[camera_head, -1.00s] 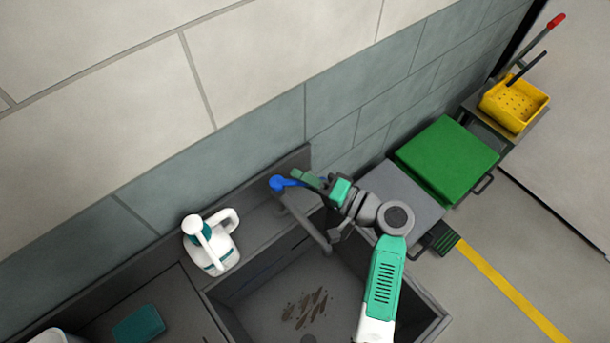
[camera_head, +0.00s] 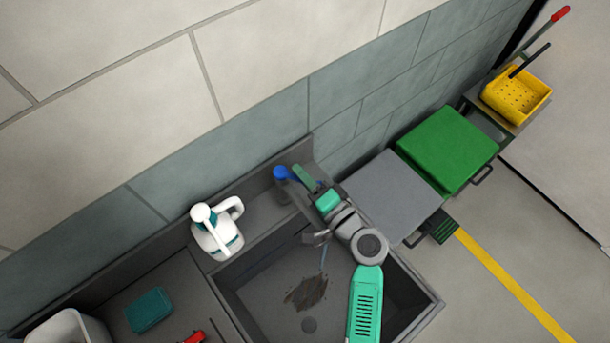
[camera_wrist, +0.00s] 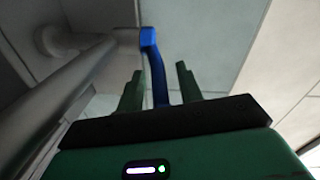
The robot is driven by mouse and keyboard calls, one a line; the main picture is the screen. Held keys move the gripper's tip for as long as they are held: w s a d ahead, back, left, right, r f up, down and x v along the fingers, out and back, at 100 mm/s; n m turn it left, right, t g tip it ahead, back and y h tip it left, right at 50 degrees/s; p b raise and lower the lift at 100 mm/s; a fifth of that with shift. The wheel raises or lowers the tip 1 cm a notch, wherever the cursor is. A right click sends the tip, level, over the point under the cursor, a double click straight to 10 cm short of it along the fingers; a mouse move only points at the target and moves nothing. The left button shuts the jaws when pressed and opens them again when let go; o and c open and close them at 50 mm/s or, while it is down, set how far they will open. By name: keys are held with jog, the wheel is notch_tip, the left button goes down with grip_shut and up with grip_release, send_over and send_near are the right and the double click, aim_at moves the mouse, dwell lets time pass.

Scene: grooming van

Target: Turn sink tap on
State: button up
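The blue tap handle (camera_head: 281,172) sits on top of the tap at the sink's back edge. Its lever points right, toward my gripper (camera_head: 306,178). In the wrist view, the blue lever (camera_wrist: 157,72) extends between the two green fingers of my gripper (camera_wrist: 160,85). The fingers are apart, with gaps on both sides of the lever; contact is hard to tell. The grey spout (camera_head: 317,238) hangs over the sink basin (camera_head: 262,290), partly hidden by my arm. A thin bluish streak, which looks like running water (camera_head: 323,260), drops from it toward a dark brown stain (camera_head: 306,293).
A white and teal jug (camera_head: 217,235) stands left of the tap. A teal sponge (camera_head: 149,309) and a red item (camera_head: 195,337) lie on the left counter. A grey-lidded bin (camera_head: 393,195), green-lidded bin (camera_head: 447,150) and yellow mop bucket (camera_head: 517,97) stand right.

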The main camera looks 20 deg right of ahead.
jog(key=v, duration=0.7)
jog(key=shift+s, duration=0.4)
jog(key=shift+d, duration=0.2)
jog(key=d+m, duration=0.3)
jog(key=d, duration=0.1)
jog(key=w+a+m+g+y+p, duration=0.1)
jog(key=w+a+m+y, duration=0.1)
jog(key=m, duration=0.1)
jog(key=w+a+m+g+y+p, duration=0.1)
jog(key=w+a+m+y, duration=0.1)
jog(key=m, duration=0.2)
jog(key=w+a+m+g+y+p, duration=0.1)
jog(key=w+a+m+y+p, duration=0.1)
jog(key=m+y, duration=0.1)
jog(key=shift+w+f+m, duration=0.1)
jog(key=shift+w+m, duration=0.05)
jog(key=shift+m, duration=0.15)
